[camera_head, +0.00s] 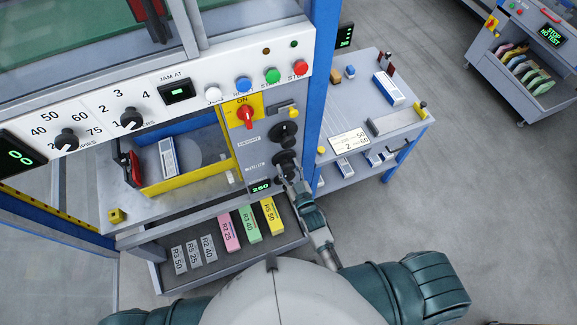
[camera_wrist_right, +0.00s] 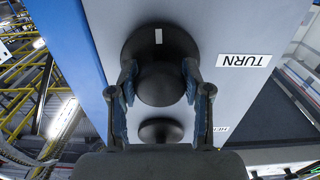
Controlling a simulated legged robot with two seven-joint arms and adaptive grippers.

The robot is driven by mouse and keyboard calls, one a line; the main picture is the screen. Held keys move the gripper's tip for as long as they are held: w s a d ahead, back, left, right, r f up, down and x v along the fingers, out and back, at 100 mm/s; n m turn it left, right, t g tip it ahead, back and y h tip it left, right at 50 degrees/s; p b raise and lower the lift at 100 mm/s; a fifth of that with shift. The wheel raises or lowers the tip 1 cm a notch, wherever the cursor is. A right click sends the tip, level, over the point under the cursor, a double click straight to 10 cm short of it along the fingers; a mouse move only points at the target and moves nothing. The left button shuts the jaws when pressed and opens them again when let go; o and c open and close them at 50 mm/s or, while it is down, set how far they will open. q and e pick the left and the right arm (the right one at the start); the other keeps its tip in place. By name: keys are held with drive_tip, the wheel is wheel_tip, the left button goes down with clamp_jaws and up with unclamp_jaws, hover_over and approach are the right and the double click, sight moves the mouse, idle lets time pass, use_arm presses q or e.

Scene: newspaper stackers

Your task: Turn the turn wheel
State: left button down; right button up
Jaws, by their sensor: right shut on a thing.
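The turn wheel (camera_wrist_right: 160,44) is a round black knob with a white mark on its rim, beside a TURN label (camera_wrist_right: 243,60) in the right wrist view. In the head view it is the lower of two black wheels (camera_head: 284,158) on the grey panel. My right gripper (camera_head: 288,172) is at this lower wheel. In the right wrist view its two fingers (camera_wrist_right: 159,82) are shut on the wheel's hub from both sides. A second black wheel (camera_wrist_right: 160,130) shows between the fingers, partly hidden by the gripper. My left gripper is out of view.
A red switch (camera_head: 246,114) on a yellow plate and a green display (camera_head: 261,186) share the panel. Below are several coloured blocks, one yellow (camera_head: 271,216). A blue post (camera_head: 323,80) stands right of the panel. A side table (camera_head: 385,60) stands further right.

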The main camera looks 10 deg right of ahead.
drive_tip(key=shift+s+f+m, duration=0.15)
drive_tip(key=shift+f+m, duration=0.15)
drive_tip(key=shift+f, duration=0.15)
drive_tip(key=o, duration=1.1)
drive_tip(key=shift+o, duration=0.2)
drive_tip(key=shift+r, duration=0.2)
drive_tip(key=s+d, duration=0.2)
drive_tip(key=s, duration=0.9)
drive_tip(key=shift+s, duration=0.3)
